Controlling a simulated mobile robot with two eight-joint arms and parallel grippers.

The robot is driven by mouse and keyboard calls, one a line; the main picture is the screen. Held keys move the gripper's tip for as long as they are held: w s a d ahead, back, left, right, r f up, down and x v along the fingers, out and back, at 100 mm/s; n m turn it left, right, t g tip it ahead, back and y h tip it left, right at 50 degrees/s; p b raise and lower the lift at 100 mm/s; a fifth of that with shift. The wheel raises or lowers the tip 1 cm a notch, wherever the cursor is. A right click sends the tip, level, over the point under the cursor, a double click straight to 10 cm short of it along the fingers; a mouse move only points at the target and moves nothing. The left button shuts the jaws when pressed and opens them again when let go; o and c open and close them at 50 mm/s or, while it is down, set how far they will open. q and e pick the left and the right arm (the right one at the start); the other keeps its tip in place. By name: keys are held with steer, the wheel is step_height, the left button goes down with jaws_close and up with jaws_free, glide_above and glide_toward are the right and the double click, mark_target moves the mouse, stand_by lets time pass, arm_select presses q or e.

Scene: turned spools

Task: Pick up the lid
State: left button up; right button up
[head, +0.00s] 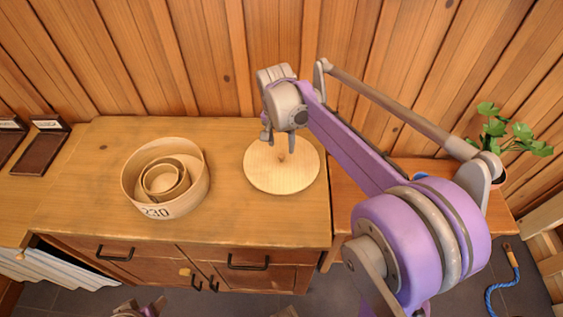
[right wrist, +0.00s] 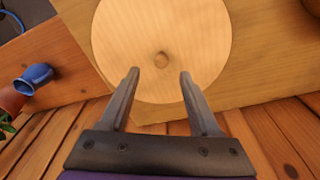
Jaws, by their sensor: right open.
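The lid (head: 262,177) is a flat, round, pale wooden disc with a small knob in its middle, lying on the wooden cabinet top. In the right wrist view the lid (right wrist: 160,30) fills the upper middle, and its knob (right wrist: 161,59) shows just beyond my fingertips, centred between them. My right gripper (head: 279,140) is over the lid near the knob, its fingers pointing down. In the right wrist view the right gripper (right wrist: 159,75) is open with nothing between its fingers. My left gripper (head: 140,308) shows only partly at the bottom edge, away from the lid.
A round wooden box (head: 197,190) marked 230, with smaller rings nested inside, stands left on the cabinet top (head: 225,225). Dark trays (head: 42,150) lie at far left. A potted plant (head: 505,140) stands at right. A plank wall (head: 200,60) rises behind.

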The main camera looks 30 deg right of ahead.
mark_target(282, 155)
steer(key=f, duration=0.5)
steer(key=shift+w+d, duration=0.15)
steer(key=shift+w, duration=0.05)
jaws_close()
